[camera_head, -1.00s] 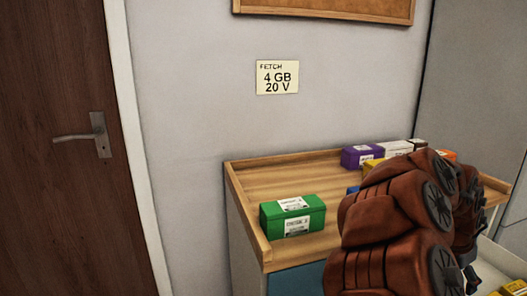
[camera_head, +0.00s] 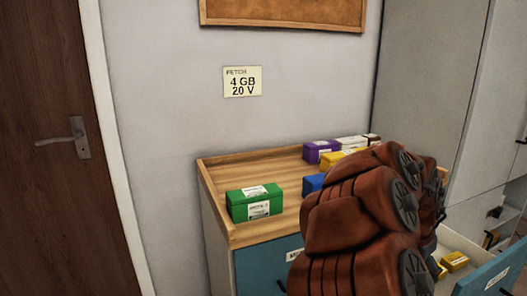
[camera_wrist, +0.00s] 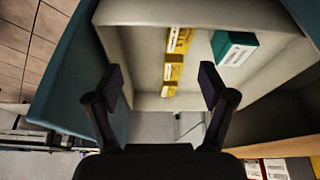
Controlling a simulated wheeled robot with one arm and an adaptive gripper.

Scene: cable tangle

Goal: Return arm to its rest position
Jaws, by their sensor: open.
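My gripper (camera_wrist: 162,90) is open and empty in the wrist view, its two dark fingers spread wide. It hangs over an open drawer (camera_wrist: 122,50) with pale inner walls and a teal front. Inside the drawer, beyond the fingertips, lie several yellow boxes (camera_wrist: 174,72) and a teal-green box (camera_wrist: 233,48). In the head view my folded brown arm covers the right part of the cabinet. The gripper itself is hidden there.
A wooden-topped cabinet (camera_head: 270,169) carries a green box (camera_head: 254,204), a blue box (camera_head: 313,183), a purple box (camera_head: 322,151) and others. The open drawer's teal front (camera_head: 490,276) juts out at the lower right. A door (camera_head: 40,150) stands at left. A note (camera_head: 242,82) hangs on the wall.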

